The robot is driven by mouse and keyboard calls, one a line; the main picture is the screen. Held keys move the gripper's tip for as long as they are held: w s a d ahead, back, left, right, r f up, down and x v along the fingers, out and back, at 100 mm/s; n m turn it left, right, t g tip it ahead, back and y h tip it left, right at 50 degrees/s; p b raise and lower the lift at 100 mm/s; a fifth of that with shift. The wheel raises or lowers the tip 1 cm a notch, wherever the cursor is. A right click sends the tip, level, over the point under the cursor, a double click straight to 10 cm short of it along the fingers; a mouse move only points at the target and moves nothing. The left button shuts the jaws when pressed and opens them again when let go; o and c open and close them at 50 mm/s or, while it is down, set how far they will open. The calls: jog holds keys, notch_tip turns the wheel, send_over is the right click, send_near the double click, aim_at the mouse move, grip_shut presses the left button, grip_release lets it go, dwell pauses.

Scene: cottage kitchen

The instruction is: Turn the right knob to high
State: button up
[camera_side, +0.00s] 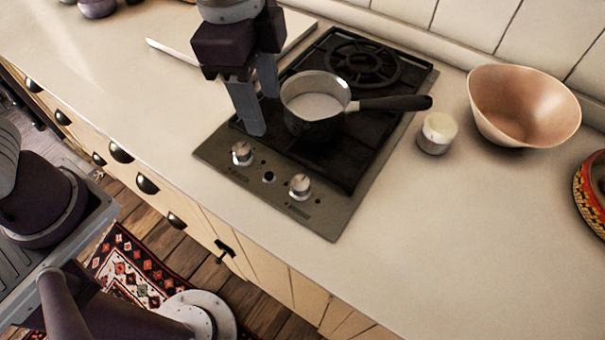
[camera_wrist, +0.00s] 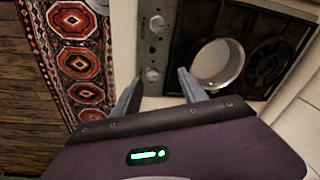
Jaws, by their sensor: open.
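The hob's front strip (camera_side: 268,207) carries two silver knobs. The right knob (camera_side: 300,187) is the one farther from my gripper in the side view; the left knob (camera_side: 242,153) sits closer to it. My gripper (camera_side: 262,115) points down over the left part of the hob, jaws open and empty. In the wrist view, the right knob (camera_wrist: 152,73) appears between the fingertips (camera_wrist: 158,72), and the left knob (camera_wrist: 157,22) is above it. My gripper seems to be apart from both knobs. The knobs' exact settings are too small to read.
A saucepan (camera_side: 308,122) with pale contents stands on the hob, its dark handle (camera_side: 395,103) pointing right. A small jar (camera_side: 437,133) and a copper-coloured bowl (camera_side: 522,105) stand right of the hob. The counter (camera_side: 420,230) in front of them is clear.

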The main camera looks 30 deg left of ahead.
aim_at(303, 183)
jog(key=d+f+m, duration=0.2)
jog(key=d+f, duration=0.1)
jog(key=d+f+m+g, duration=0.1)
jog(key=d+f+m, duration=0.1)
jog(key=d+f, duration=0.1)
jog(key=shift+d+f+y, duration=0.25)
jog(key=shift+f+y, duration=0.15)
notch_tip(303, 183, down, 7)
jog(key=shift+r, duration=0.1)
grip_shut()
